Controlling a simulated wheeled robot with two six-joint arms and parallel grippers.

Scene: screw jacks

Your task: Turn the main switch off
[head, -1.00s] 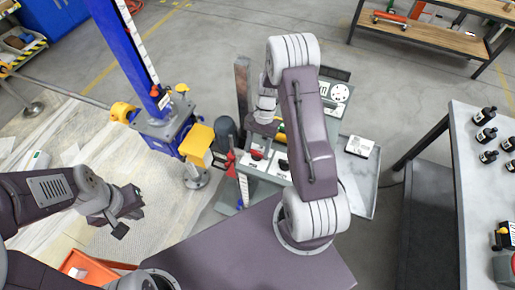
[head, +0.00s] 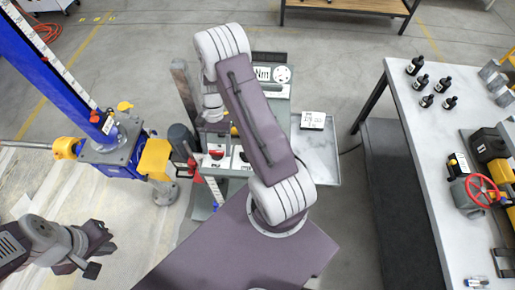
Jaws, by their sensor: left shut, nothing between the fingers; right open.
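I cannot pick out a main switch for certain. A small black and yellow box (head: 458,164) on the right bench may be one, but it is too small to tell. My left gripper (head: 98,256) is shut and empty at the lower left, over the pale floor covering and far from that box. My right arm crosses the middle of the head view. My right gripper (head: 213,126) is over the tool cart, open, with its fingers mostly hidden.
The cart (head: 322,158) carries printed cards and small red-topped items. A blue screw jack column (head: 50,70) with a yellow box (head: 155,157) stands left. The right bench (head: 420,135) holds black bottles (head: 415,65) and a red handwheel (head: 481,190). Floor behind the cart is clear.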

